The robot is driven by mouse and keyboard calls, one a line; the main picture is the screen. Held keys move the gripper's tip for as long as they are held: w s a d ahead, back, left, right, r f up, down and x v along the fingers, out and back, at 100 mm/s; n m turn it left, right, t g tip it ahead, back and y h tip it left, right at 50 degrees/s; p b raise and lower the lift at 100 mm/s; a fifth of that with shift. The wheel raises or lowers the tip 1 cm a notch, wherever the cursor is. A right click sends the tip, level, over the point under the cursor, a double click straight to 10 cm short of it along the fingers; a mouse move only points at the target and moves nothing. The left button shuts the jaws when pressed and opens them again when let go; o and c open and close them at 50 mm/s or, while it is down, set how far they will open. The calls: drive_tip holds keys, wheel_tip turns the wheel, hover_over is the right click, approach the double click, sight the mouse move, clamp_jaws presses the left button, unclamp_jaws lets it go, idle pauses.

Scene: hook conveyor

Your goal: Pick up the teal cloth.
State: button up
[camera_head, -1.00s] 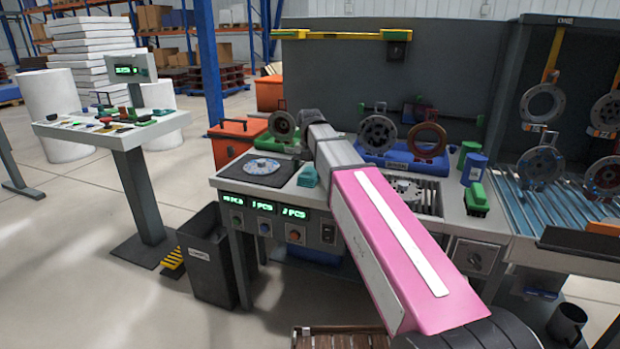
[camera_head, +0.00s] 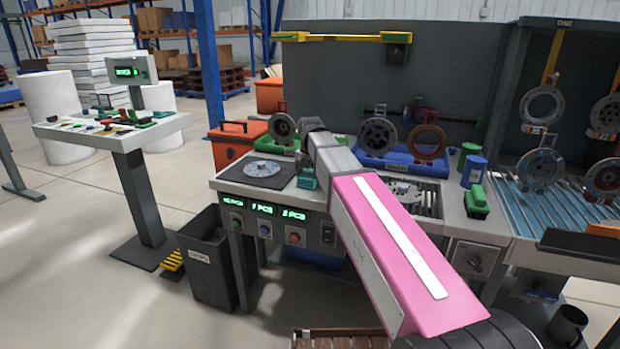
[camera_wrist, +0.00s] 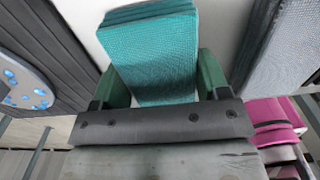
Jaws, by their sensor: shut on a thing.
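The teal cloth (camera_wrist: 152,55) looks like a folded, layered stack in the wrist view. My gripper (camera_wrist: 160,85) has its two green fingers on either side of the cloth and is shut on it. In the head view the teal cloth (camera_head: 308,178) shows small at the workbench, right of the dark mat with the disc. My arm hides most of the gripper in the head view. I cannot tell whether the cloth is clear of the bench top.
A blue-spotted disc (camera_head: 262,169) lies on a dark mat close by on the left. A blue bin (camera_head: 400,163) with metal rings stands behind my arm. A green brush (camera_head: 477,202) and a blue can (camera_head: 474,170) stand to the right. A dark waste bin (camera_head: 207,262) is below left.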

sight(310, 174)
drive_tip(key=shift+r, duration=0.75)
wheel_tip(310, 174, up, 3)
drive_tip(key=shift+f, duration=0.2)
drive_tip(key=s+a+r, duration=0.6)
drive_tip(key=s+a, duration=0.1)
drive_tip(key=a, duration=0.2)
drive_tip(key=shift+s+r, duration=0.3)
drive_tip(key=shift+r, duration=0.05)
